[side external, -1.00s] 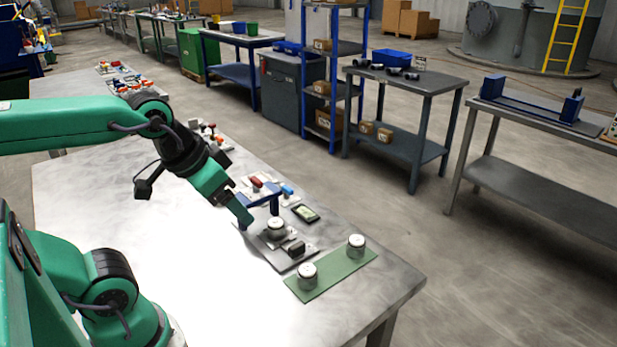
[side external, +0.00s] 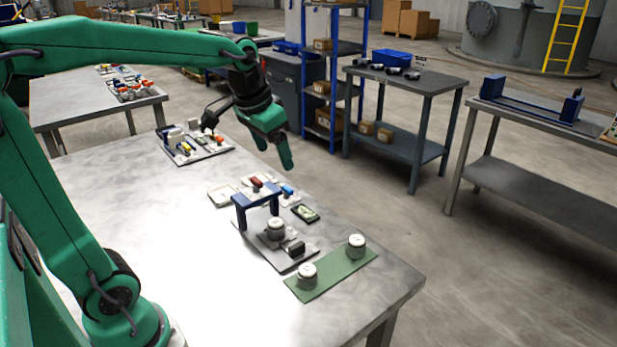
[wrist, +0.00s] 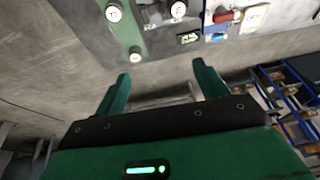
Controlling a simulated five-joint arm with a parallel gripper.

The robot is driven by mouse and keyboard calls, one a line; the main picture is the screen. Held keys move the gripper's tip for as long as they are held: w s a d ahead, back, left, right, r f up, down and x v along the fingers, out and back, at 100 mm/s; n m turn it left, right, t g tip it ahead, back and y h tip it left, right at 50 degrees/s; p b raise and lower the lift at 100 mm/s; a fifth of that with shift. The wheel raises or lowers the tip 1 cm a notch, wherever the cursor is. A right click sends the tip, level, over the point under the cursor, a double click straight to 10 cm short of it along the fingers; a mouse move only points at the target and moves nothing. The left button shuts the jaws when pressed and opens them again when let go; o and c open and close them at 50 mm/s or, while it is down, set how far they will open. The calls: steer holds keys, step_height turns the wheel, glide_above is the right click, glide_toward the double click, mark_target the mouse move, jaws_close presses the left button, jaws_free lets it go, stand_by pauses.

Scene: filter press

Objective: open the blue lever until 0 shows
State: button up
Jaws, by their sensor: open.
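The blue lever (side external: 287,190) is on a pale plate on the metal table, just right of the red lever (side external: 257,183). In the wrist view a small blue part (wrist: 217,37) shows near the red lever (wrist: 226,16). A small dark-framed display (side external: 305,212) lies in front of the blue lever; its reading is too small to make out, also in the wrist view (wrist: 190,37). My gripper (side external: 284,158) is open, raised above and behind the levers, apart from them. In the wrist view nothing is between its fingers (wrist: 162,75).
The press with a blue frame (side external: 256,198) stands in front of the levers, with a white-topped cylinder (side external: 275,228) by it. A green mat (side external: 330,277) holds two more cylinders. A board of small parts (side external: 195,146) lies at the back left. The left tabletop is clear.

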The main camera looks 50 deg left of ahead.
steer(key=w+a+f+g, duration=0.1)
steer(key=w+a+f, duration=0.1)
steer(key=w+a, duration=0.35)
steer(key=g, duration=0.3)
glide_toward(286, 187)
steer(key=shift+s+a+f+h, duration=0.1)
steer(key=shift+s+f+h, duration=0.05)
steer(key=shift+h, duration=0.15)
steer(key=shift+a+f, duration=0.2)
steer(key=shift+f, duration=3.9)
steer(key=c, duration=1)
